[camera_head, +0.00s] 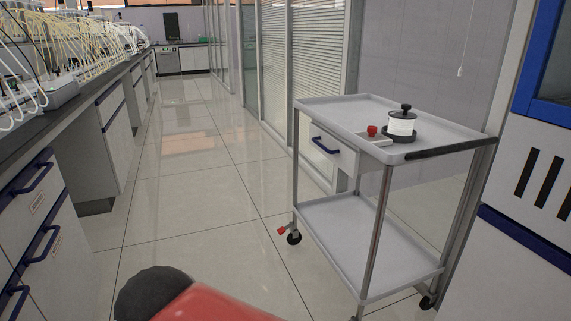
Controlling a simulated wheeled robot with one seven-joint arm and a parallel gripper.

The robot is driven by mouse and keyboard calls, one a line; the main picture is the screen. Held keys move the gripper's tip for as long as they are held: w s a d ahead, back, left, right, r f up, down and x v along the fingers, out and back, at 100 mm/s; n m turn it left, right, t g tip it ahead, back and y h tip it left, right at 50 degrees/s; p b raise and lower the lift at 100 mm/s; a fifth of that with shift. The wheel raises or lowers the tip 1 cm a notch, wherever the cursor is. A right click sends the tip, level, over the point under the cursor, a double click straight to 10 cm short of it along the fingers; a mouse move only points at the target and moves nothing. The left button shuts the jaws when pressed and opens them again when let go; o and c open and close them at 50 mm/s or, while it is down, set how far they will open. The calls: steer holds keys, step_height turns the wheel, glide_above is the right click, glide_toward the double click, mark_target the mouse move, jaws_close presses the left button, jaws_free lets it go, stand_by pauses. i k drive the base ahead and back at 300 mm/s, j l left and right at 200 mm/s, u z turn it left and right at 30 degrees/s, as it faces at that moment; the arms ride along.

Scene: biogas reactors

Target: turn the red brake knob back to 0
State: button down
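A second small red part (282,231) sits at the trolley's left front caster, low by the floor. I cannot tell from this view which of the two is the brake knob. My gripper is not in view. A red and black part, likely of my own body, shows at the bottom edge, well apart from the trolley.
The trolley has a drawer with a blue handle (325,145) and an empty lower shelf (350,240). A lab bench (110,95) runs along the left. The tiled floor (190,200) between is clear.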

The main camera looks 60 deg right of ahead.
mark_target(372, 130)
steer(key=z, duration=2.5)
